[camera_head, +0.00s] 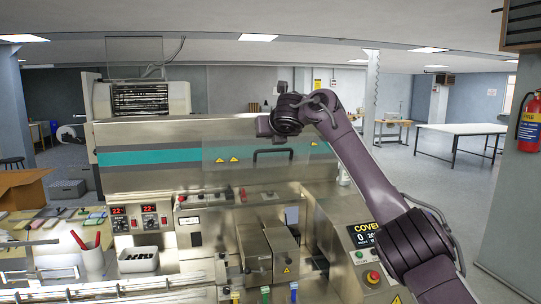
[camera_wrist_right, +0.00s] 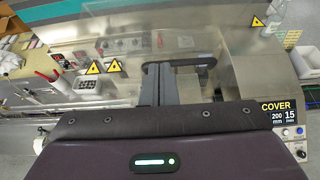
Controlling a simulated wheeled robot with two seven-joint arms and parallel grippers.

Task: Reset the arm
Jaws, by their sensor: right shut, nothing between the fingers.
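My right arm (camera_head: 365,170) reaches in from the lower right in the head view and bends at its top above the machine. The right gripper's fingers (camera_wrist_right: 157,84) show in the wrist view as narrow grey bars, shut and empty. They overlap the black handle (camera_wrist_right: 190,63) of the clear cover in that picture; I cannot tell whether they touch it. The handle also shows in the head view (camera_head: 273,154), below the arm's end. The clear cover (camera_head: 222,147) with yellow warning triangles hangs at the front of the flow wrapper (camera_head: 135,137). My left gripper is not in view.
A control panel (camera_head: 368,240) with a red stop button stands at the machine's right. A white table (camera_head: 460,128) and a fire extinguisher (camera_head: 530,122) are at the right. Floor beyond is open.

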